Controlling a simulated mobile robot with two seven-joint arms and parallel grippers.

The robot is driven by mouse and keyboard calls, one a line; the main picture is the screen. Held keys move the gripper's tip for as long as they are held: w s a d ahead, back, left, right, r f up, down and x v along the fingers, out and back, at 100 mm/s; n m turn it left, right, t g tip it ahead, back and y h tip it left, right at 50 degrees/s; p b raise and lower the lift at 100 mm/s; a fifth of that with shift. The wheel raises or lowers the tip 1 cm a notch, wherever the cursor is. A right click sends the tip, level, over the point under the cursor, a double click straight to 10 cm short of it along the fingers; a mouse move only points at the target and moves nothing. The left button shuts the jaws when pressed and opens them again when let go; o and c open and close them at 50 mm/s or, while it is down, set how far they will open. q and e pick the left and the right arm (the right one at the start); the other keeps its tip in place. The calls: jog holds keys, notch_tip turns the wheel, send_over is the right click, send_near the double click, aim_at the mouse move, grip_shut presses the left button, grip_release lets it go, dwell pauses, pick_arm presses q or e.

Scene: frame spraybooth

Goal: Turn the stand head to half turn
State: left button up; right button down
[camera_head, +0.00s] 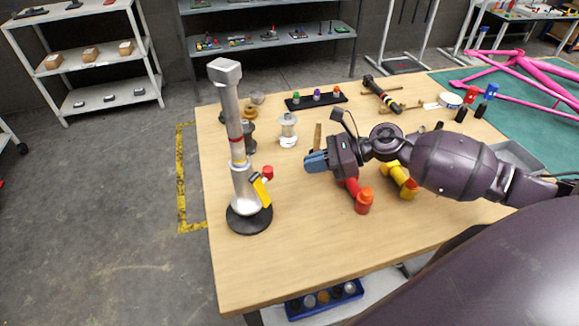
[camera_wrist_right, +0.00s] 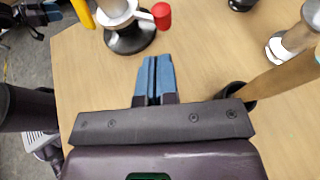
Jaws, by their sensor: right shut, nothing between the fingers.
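The stand (camera_head: 241,150) is upright near the left side of the table, a silver post on a round black base, with a grey block-shaped head (camera_head: 224,72) on top. A red band circles the post, and a yellow piece and a red knob (camera_head: 267,172) sit low on its right side. In the right wrist view the lower stand (camera_wrist_right: 130,35) shows at the top, with its red knob (camera_wrist_right: 161,15); the head is out of that view. My right gripper (camera_head: 308,162) is shut and empty, right of the post and apart from it. My left gripper is not in view.
Red (camera_head: 363,201) and yellow (camera_head: 404,183) tools lie under my right arm. White and brown spools (camera_head: 288,130) stand behind the stand. A black rack of small coloured parts (camera_head: 316,98) is at the back. The table front is clear.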

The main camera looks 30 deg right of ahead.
jog(key=shift+s+d+m+t+h+p, duration=1)
jog(key=shift+s+m+t, duration=1.2)
jog(key=shift+s, duration=1.4)
jog(key=p+x, duration=0.1)
jog(key=x, duration=0.2)
jog(key=p+x, duration=0.1)
jog(key=x, duration=0.3)
jog(key=r+p+x, duration=0.1)
jog(key=x, duration=0.3)
jog(key=shift+w+a, duration=0.15)
jog(key=shift+w, duration=0.05)
jog(key=shift+w+a+p, duration=0.3)
jog(key=shift+w+a, duration=0.15)
jog(key=shift+w, duration=0.05)
jog(key=shift+w+a+f+h, duration=0.1)
jog(key=shift+w+h, duration=0.05)
jog(key=shift+h, duration=0.15)
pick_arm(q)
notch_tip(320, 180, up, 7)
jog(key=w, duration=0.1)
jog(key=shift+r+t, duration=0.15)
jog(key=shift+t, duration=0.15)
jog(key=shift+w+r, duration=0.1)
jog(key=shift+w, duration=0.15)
pick_arm(e)
jog(key=shift+w, duration=0.15)
